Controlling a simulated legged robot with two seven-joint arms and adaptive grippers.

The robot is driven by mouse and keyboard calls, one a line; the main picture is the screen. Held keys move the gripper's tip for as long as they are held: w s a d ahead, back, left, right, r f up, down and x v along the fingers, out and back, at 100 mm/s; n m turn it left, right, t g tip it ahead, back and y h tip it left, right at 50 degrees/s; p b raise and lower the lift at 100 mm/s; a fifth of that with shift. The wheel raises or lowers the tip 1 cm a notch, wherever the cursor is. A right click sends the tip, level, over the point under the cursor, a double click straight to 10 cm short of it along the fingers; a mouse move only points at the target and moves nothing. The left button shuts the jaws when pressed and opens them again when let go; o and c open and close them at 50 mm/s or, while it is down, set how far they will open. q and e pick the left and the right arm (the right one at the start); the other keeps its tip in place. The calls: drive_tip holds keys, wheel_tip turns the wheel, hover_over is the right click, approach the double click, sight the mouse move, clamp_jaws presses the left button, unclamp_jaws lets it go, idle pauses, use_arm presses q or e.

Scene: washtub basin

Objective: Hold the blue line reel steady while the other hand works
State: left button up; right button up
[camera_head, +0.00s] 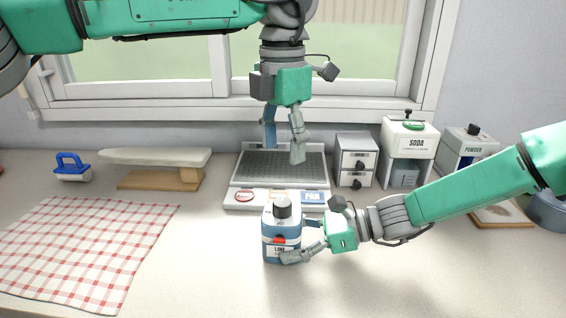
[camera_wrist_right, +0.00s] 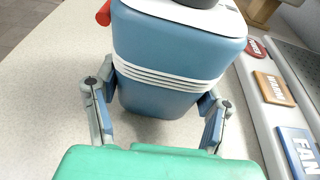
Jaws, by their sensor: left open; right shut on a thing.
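The blue line reel (camera_head: 281,232) is a blue and white box with a dark knob on top, a red part and a label on its front. It stands upright on the counter, as far as I can tell. My right gripper (camera_head: 299,240) is shut on it from the right, one finger on each side. In the right wrist view the reel (camera_wrist_right: 180,55) fills the space between the fingers, with white line wound around it and a red tab at upper left. My left gripper (camera_head: 283,148) is open and empty, pointing down above the grey grated unit (camera_head: 250,178) behind the reel.
The grated unit has a red button, a WARM button (camera_wrist_right: 274,88) and a FAN button (camera_head: 315,196). A drawer box (camera_head: 357,160), soda box (camera_head: 408,145) and powder box (camera_head: 468,145) stand right. A blue brush (camera_head: 72,168), small ironing board (camera_head: 155,157) and checked cloth (camera_head: 90,250) lie left.

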idle(0.3)
drive_tip(key=o, duration=1)
drive_tip(key=shift+d, duration=0.1)
